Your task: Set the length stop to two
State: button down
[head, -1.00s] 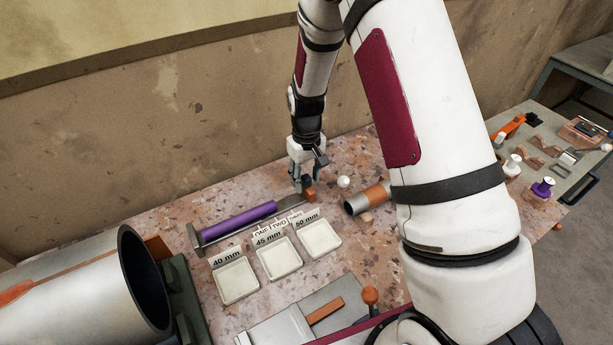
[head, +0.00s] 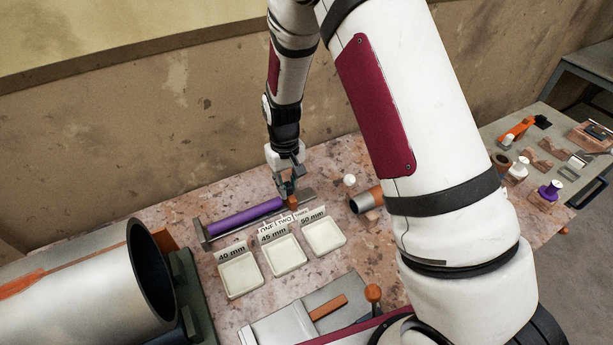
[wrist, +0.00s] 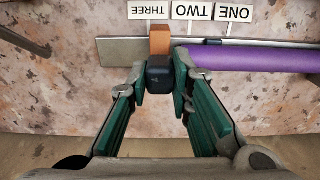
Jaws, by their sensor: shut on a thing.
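The length stop (wrist: 160,40) has an orange block and a dark grip piece and sits on the grey flat rail (wrist: 115,50). My gripper (wrist: 160,84) is shut on its dark piece. In the wrist view the orange block stands at the edge of the THREE label (wrist: 150,10), on the side toward the TWO label (wrist: 203,11). The ONE label (wrist: 233,14) is farther right. The purple rod (wrist: 260,58) lies along the rail, its end close to the stop. In the head view, my gripper (head: 289,188) is over the stop, beyond the purple rod (head: 245,216).
Trays marked 40 mm (head: 240,276), 45 mm (head: 284,254) and 50 mm (head: 324,236) stand in front of the rail. A large metal pipe (head: 90,295) is at the left front.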

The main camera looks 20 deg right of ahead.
jog(key=shift+s+a, duration=0.25)
jog(key=shift+a, duration=0.9)
jog(key=c, duration=1.4)
grip_release()
jog(key=shift+c, duration=0.2)
jog(key=shift+r, duration=0.1)
notch_tip(320, 180, up, 12)
